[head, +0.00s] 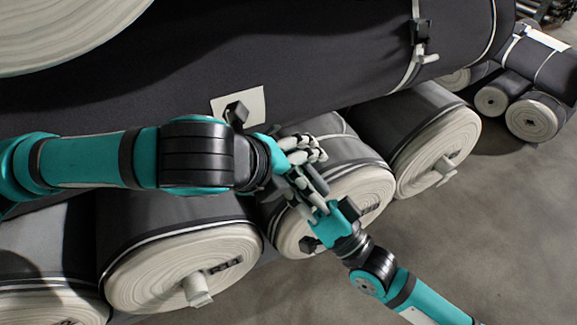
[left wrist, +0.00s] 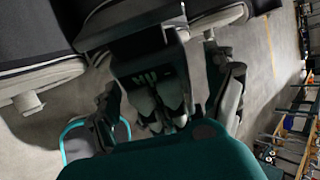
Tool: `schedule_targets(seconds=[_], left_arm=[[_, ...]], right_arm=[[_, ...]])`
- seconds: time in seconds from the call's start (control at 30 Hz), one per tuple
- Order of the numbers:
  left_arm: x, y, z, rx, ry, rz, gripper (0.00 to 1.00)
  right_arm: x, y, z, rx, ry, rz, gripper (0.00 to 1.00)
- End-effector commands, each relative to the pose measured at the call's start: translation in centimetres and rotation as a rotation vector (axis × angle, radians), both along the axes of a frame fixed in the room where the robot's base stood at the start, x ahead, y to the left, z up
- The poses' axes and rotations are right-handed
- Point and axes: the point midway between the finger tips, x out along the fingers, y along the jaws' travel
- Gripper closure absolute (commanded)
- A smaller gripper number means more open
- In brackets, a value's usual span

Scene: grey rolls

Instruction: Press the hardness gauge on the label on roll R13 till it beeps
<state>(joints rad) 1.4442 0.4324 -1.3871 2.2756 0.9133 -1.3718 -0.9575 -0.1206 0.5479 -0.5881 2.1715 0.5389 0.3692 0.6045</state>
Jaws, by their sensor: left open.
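Several grey rolls with pale ends lie in a row. One roll (head: 372,180) is behind my grippers, with dark marks on its end that I cannot read, so I cannot tell which roll is R13. A white label (head: 255,104) is on the large dark roll above, partly hidden by my left wrist. My left gripper (head: 309,156) is open in front of the middle roll. My right gripper (head: 308,196) comes from below, its fingers close to or overlapping the left ones; its opening is unclear. I cannot make out the hardness gauge.
The large dark roll (head: 330,55) with a strap (head: 417,40) lies across the top. Other rolls stand to the left (head: 150,270) and right (head: 435,150), with core stubs sticking out. Smaller rolls (head: 535,117) are at far right. The grey floor (head: 500,220) is clear at lower right.

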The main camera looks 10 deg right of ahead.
Motion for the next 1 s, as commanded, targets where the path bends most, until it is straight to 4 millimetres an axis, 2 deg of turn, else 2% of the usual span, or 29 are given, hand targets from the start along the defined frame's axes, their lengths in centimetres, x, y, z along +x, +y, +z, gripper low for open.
schedule_targets(seconds=[0.33,0.87,0.9,1.0], left_arm=[[0.18,-0.18,-0.32,0.001,0.001,0.000,0.13],[0.18,-0.19,-0.26,-0.001,0.000,0.000,0.83],[0.20,-0.22,-0.17,-0.002,-0.003,-0.001,0.85],[0.19,-0.22,-0.18,-0.002,-0.003,-0.001,0.85]], right_arm=[[-0.01,-0.01,0.11,0.002,-0.002,0.000,1.00],[-0.03,0.03,0.08,0.001,-0.002,0.001,1.00],[-0.04,0.03,0.08,0.001,-0.002,0.001,0.65],[-0.03,0.03,0.06,0.000,-0.001,0.001,0.52]])
